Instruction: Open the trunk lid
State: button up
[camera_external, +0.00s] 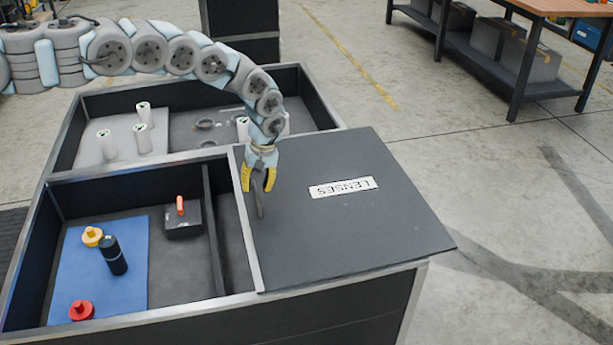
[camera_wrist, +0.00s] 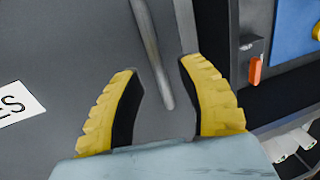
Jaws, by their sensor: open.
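The trunk lid (camera_external: 345,235) is a flat dark grey panel, lying shut over the right part of the big bin. It carries a white "LENSES" label (camera_external: 344,187), upside down in the external view and partly seen in the wrist view (camera_wrist: 18,103). A slim grey bar handle (camera_external: 260,205) stands near the lid's left edge. My gripper (camera_external: 258,188) is over that edge, pointing down, with yellow-backed fingers open. In the wrist view the handle (camera_wrist: 150,45) runs between the fingertips (camera_wrist: 160,68) with gaps on both sides. I cannot tell its exact depth between them.
Left of the lid, an open compartment holds a blue mat (camera_external: 130,265), a black bottle (camera_external: 113,255), yellow and red knobs, and a black box with an orange handle (camera_external: 183,215). White cylinders (camera_external: 143,115) stand in the back compartment. A workbench (camera_external: 500,40) stands at the back right.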

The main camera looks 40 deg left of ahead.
jog(key=shift+f, duration=0.35)
grip_shut()
dwell(0.3)
